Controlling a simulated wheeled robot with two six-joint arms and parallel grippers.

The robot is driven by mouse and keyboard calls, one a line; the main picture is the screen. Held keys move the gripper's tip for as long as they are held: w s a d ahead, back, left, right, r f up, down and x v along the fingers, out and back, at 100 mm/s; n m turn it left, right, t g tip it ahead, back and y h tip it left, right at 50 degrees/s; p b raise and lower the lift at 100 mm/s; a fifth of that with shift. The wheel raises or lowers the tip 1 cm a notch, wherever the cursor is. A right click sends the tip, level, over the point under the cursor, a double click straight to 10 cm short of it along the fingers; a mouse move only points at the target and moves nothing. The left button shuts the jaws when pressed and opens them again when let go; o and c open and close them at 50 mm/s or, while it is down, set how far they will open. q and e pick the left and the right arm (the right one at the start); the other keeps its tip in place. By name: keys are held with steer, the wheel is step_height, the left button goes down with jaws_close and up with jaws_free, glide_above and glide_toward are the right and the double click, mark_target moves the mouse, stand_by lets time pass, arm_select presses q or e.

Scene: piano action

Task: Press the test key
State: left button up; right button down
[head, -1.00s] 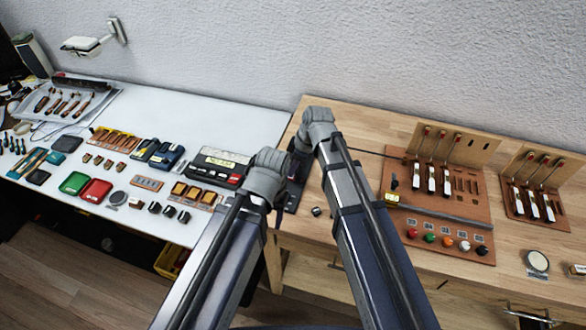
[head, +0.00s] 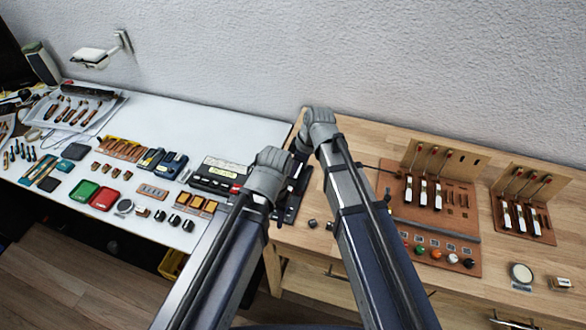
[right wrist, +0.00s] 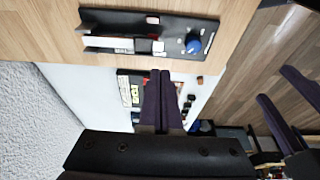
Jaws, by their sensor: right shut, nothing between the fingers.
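A black key fixture (right wrist: 150,35) lies on the wood bench in the right wrist view. It carries a white key (right wrist: 108,43), another pale key beside it and a blue knob (right wrist: 193,44). Which part is the test key I cannot tell for certain. My right gripper (right wrist: 160,74) is shut and empty, its dark fingertips just below the fixture in that picture. In the head view the fixture (head: 288,212) is mostly hidden behind my arms. The two spaced dark fingers of my left gripper (right wrist: 273,84) show at the right edge of the right wrist view.
A brown board (head: 455,225) with upright key models and coloured knobs stands right of my arms, with a smaller board (head: 530,228) beyond. The white table (head: 225,135) at left holds many small parts. Small dark knobs (head: 313,223) lie on the wood bench.

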arm_select(q)
step_height(320, 180, up, 7)
steer(key=p, duration=0.5)
steer(key=shift+f, duration=0.15)
arm_select(e)
steer(key=v, duration=0.7)
arm_select(q)
step_height(320, 180, down, 7)
steer(key=b, duration=0.6)
arm_select(e)
steer(key=s+d+f+m+h, duration=0.1)
steer(key=s+f+m+h, duration=0.1)
steer(key=s+f+m, duration=0.2)
steer(key=s+d+f+m+g+h, duration=0.1)
steer(key=s+d+f+m+h, duration=0.1)
steer(key=s+m, duration=0.4)
steer(key=shift+s+d+f+m, duration=0.35)
steer(key=shift+s+f, duration=0.5)
steer(key=shift+s, duration=1.85)
